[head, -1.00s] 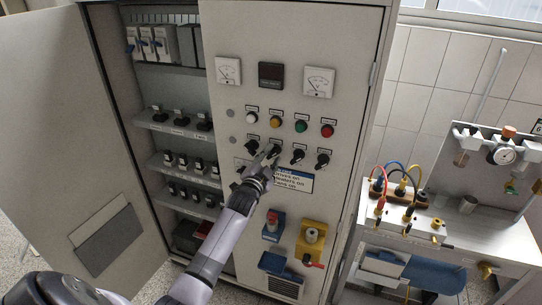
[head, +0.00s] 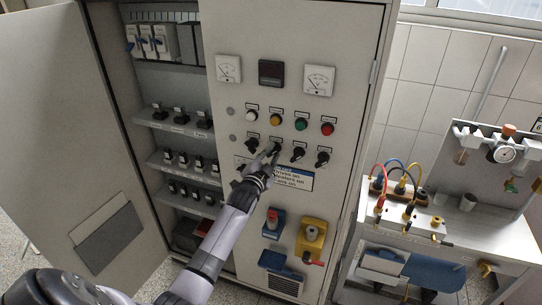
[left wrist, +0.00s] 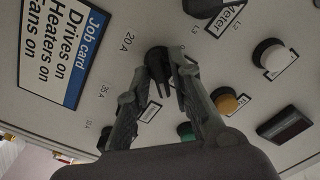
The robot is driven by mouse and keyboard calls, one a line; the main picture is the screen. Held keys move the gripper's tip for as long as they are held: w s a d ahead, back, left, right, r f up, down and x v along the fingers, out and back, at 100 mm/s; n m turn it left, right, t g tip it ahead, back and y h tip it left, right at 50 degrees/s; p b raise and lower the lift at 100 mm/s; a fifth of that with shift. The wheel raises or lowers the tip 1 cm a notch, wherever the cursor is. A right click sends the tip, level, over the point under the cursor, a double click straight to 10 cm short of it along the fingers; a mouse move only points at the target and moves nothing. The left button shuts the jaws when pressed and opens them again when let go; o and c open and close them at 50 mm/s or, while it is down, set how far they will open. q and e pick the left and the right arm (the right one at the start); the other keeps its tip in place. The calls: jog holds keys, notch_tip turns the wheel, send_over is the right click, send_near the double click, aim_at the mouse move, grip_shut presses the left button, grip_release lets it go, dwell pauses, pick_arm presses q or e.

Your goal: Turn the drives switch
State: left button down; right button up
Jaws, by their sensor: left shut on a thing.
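A row of black rotary switches runs across the grey cabinet door. My left gripper (head: 267,156) is at the second switch from the left (head: 276,147). In the left wrist view my left gripper (left wrist: 158,76) has its two fingers closed around a black knob (left wrist: 157,61), with "20 A" printed beside it. The small label by this knob is partly hidden and I cannot read it. The job card (head: 293,179) sits just below the switches; in the left wrist view the job card (left wrist: 52,45) reads "Drives on, Heaters on, Fans on". My right gripper is not in view.
The meter switch (left wrist: 204,7) is close beside my fingers. Coloured buttons (head: 275,120) and gauges (head: 318,80) are above. A yellow isolator (head: 311,238) is below. The cabinet's left door (head: 60,120) stands open. A bench with cables (head: 405,195) is at the right.

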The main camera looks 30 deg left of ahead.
pick_arm(q)
jog(key=shift+n, duration=0.4)
jog(key=n, duration=0.3)
jog(key=shift+n, duration=0.3)
jog(key=n, duration=0.4)
jog(key=shift+n+b, duration=0.3)
jog(key=n, duration=0.4)
jog(key=shift+n, duration=2.5)
jog(key=c, duration=1.7)
grip_release()
